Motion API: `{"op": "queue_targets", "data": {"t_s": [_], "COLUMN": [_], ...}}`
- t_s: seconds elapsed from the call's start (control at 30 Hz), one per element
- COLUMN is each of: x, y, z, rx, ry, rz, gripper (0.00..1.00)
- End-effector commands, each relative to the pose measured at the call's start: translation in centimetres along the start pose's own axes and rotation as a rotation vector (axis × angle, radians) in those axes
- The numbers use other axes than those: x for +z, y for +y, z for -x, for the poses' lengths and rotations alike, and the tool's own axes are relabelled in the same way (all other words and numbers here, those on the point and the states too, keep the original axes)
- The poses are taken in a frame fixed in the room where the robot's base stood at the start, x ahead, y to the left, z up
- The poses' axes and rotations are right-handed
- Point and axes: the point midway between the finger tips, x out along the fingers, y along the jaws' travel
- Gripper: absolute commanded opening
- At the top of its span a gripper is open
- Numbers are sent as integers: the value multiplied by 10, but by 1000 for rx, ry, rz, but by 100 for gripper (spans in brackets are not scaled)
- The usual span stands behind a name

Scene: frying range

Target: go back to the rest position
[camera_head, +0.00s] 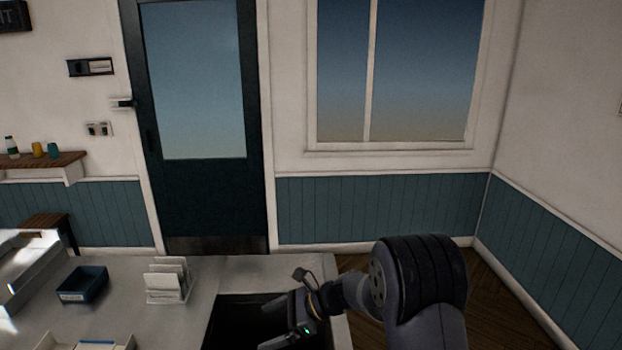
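My gripper (266,325) is at the lower middle of the head view, over a dark rectangular recess (228,318) in the counter. Its two fingers point left and look spread apart, with nothing visible between them. My arm reaches in from the lower right and is bent. A small green light shows on the wrist part of the gripper. The bottom edge of the view cuts close to the lower finger.
The pale counter (115,290) holds a dark blue bin (82,284) and a white rack with upright cards (168,279). A white tray (70,345) is partly cut off at the bottom. A door (200,205) and a window (395,75) are behind. Wooden floor (500,300) shows at right.

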Motion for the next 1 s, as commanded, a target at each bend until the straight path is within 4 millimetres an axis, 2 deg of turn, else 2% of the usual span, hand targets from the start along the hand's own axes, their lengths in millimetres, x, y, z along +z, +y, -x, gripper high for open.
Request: {"op": "queue_targets", "data": {"t_s": [0.03,0.1,0.4,0.77,1.0], "x": [10,17,28,27,9], "y": [0,0,0,0,0], "z": [6,9,15,15,5], "rx": [0,0,0,0,1], "ry": [0,0,0,0,0], "rz": [1,1,-1,0,-1], "gripper": [92,92,92,92,92]}}
